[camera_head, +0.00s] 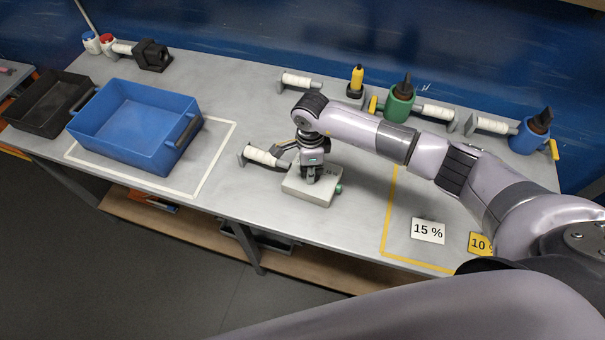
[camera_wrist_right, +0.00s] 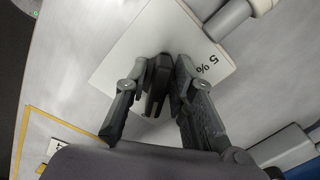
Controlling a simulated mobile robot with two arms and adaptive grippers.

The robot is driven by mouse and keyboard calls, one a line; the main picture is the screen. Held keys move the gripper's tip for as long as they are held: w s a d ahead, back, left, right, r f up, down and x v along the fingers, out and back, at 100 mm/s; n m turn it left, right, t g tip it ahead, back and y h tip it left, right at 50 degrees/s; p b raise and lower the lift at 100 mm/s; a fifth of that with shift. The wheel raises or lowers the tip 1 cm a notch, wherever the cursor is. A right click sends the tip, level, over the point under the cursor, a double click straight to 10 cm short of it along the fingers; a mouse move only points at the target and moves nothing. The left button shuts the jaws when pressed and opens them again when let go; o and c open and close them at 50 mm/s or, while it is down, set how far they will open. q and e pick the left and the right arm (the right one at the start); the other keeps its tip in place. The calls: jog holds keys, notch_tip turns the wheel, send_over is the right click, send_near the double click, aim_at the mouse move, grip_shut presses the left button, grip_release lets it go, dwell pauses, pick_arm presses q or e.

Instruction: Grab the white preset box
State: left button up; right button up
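The white preset box (camera_head: 308,190) is a flat, pale block on the grey table, in the middle of the head view. It has a green knob on its right side. In the right wrist view the box (camera_wrist_right: 128,45) shows as a white plate marked "5 %". My right gripper (camera_head: 311,178) points down at the top of the box. In the right wrist view its fingers (camera_wrist_right: 160,80) are close together around a dark part at the box's middle. I cannot tell whether they press on it. My left gripper is not in view.
A blue bin (camera_head: 130,130) stands at the left, next to a black tray (camera_head: 48,108). White clamps, a green holder (camera_head: 399,106) and a blue holder (camera_head: 528,138) line the back. A "15 %" card (camera_head: 428,230) and a yellow card (camera_head: 480,243) lie right.

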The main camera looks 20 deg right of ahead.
grip_shut()
jog(key=shift+r, duration=0.1)
dwell(0.6)
